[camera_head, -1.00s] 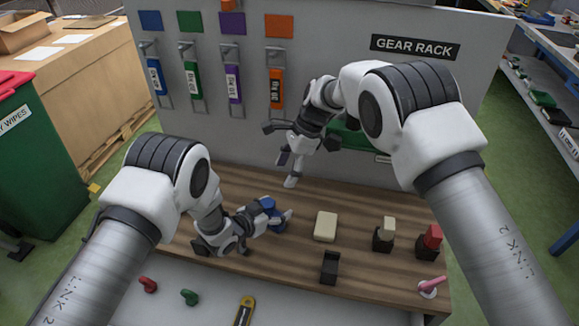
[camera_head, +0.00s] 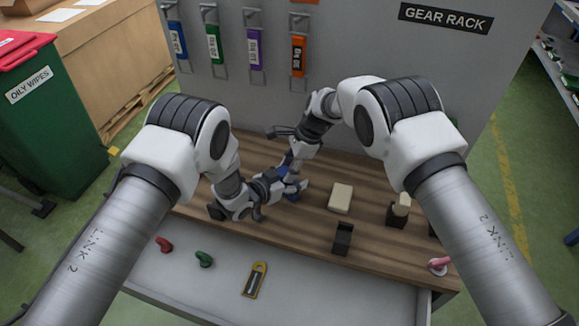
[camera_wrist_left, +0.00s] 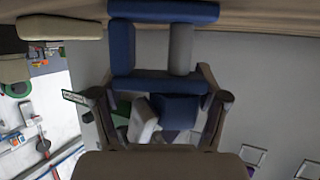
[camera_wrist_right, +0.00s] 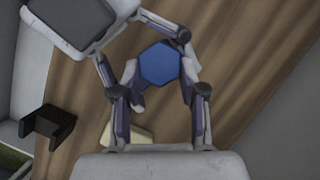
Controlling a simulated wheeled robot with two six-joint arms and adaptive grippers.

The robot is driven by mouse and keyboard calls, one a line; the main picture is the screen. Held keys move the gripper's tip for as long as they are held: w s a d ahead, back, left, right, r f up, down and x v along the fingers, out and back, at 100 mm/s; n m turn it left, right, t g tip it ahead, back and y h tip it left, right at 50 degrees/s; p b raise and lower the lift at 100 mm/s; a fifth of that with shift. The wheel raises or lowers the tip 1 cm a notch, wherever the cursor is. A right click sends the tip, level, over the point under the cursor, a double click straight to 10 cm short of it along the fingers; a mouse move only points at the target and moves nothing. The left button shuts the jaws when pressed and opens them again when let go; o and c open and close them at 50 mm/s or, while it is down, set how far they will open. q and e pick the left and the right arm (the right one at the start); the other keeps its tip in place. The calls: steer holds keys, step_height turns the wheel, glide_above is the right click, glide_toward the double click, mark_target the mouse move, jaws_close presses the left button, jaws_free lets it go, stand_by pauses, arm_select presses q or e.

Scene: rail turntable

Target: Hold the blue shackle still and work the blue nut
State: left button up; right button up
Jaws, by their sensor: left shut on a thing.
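The blue shackle (camera_wrist_left: 122,45) fills the middle of the left wrist view, with a grey pin (camera_wrist_left: 181,48) across its opening. My left gripper (camera_wrist_left: 160,90) is shut on the shackle's near end bar. In the head view my left gripper (camera_head: 268,188) is low over the bench beside the blue parts. The blue nut (camera_wrist_right: 160,65) shows as a hexagon in the right wrist view. My right gripper (camera_wrist_right: 158,78) points down with its open fingers on either side of the nut; any contact is unclear. In the head view my right gripper (camera_head: 293,165) is close above my left.
On the wooden bench (camera_head: 300,225) are a cream block (camera_head: 340,197), an empty black holder (camera_head: 342,238) and a black holder with a cream piece (camera_head: 400,208). A pink-handled item (camera_head: 438,264) is at the front right. The gear rack panel (camera_head: 350,50) stands behind.

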steer(key=shift+c, duration=0.9)
steer(key=o, duration=0.4)
steer(key=c, duration=0.5)
steer(key=shift+o, duration=0.2)
steer(key=n, duration=0.1)
steer(key=n+g, duration=0.1)
steer(key=shift+w+a+f+n, duration=0.1)
steer(key=shift+w+n, duration=0.1)
steer(key=shift+n, duration=0.1)
steer(key=n+g+h, duration=0.1)
steer(key=n, duration=0.2)
steer(key=shift+a, duration=0.1)
steer(key=o, duration=1.2)
steer(key=shift+f, duration=0.1)
steer(key=shift+o, duration=0.7)
steer(key=shift+w, duration=0.15)
